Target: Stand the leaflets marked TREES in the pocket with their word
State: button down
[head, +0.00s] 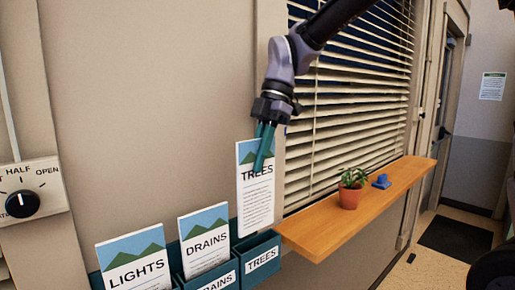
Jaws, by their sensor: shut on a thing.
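My gripper (265,145) is shut on the TREES leaflets (256,205), a white stack with green hills on a blue band. They hang upright, with the lower edge at about the height of the rim of the pocket marked TREES (262,261). From this view I cannot tell whether that edge is inside the pocket or just behind or above it. The dark teal TREES pocket is the rightmost in the row. The DRAINS leaflets (206,243) stand in the DRAINS pocket (212,274), just left of it.
The LIGHTS leaflets (138,265) stand at the far left of the row. A wooden shelf (330,233) juts out right of the TREES pocket, holding a potted plant (350,190) and a small blue object (381,181). A dial (22,204) is on the left wall. Blinds (345,95) hang behind my arm.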

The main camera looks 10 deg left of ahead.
jog(key=shift+f, duration=4.9)
jog(key=c, duration=0.9)
grip_release()
